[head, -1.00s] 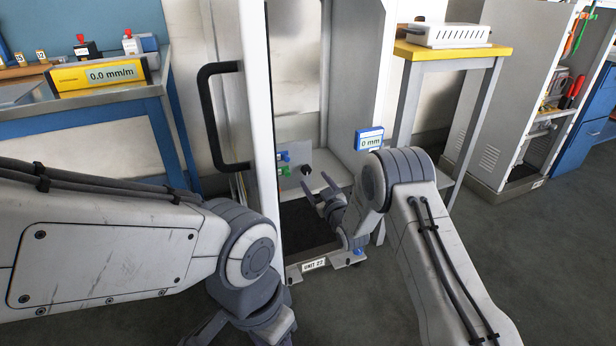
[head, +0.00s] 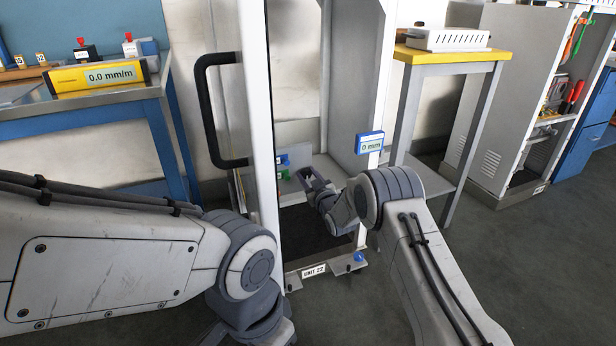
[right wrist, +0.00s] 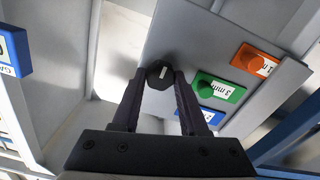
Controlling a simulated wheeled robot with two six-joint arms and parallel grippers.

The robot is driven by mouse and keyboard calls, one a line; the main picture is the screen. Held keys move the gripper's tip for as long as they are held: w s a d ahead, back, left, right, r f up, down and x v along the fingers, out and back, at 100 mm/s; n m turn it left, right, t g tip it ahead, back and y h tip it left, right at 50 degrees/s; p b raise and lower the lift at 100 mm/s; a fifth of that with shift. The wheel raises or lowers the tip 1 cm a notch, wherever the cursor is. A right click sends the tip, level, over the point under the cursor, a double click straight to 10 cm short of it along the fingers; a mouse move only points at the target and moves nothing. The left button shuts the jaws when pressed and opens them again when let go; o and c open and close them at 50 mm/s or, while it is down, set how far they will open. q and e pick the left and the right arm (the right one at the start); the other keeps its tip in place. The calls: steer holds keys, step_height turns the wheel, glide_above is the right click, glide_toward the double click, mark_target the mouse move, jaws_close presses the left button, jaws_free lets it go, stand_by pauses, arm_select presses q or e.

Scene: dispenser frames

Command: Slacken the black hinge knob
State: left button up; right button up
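The black hinge knob (right wrist: 160,74) is on a grey plate in the right wrist view, with a pale mark on its face. My right gripper (right wrist: 160,76) has one fingertip on each side of it, and the knob fills the gap, so the fingers look shut on it. In the head view my right gripper (head: 313,180) reaches into the dispenser frame (head: 257,120), and its fingers hide the knob. My left arm comes in from the left; its fingers are out of the picture.
Green (right wrist: 218,88), orange (right wrist: 254,60) and blue (right wrist: 211,116) tags sit beside the knob. A blue "0 mm" readout (head: 369,143) is on the frame's right post. A black handle (head: 207,115) is on its left. A yellow-topped stand (head: 450,54) is at right.

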steer(key=shift+n, duration=0.4)
jaws_close()
steer(key=n+b, duration=0.1)
steer(key=n, duration=0.2)
steer(key=shift+a+f+n, duration=0.1)
steer(key=shift+n, duration=0.3)
steer(key=n+b, duration=0.2)
steer(key=n, duration=0.3)
steer(key=shift+f, duration=0.1)
steer(key=n+b, duration=0.2)
steer(key=n, duration=0.3)
steer(key=shift+s+f+n, duration=0.1)
steer(key=shift+n, duration=0.3)
steer(key=n+b, duration=0.1)
steer(key=n, duration=0.3)
steer(key=shift+b, duration=0.4)
steer(key=shift+n, duration=0.4)
steer(key=o, duration=1.1)
jaws_free()
steer(key=shift+o, duration=0.2)
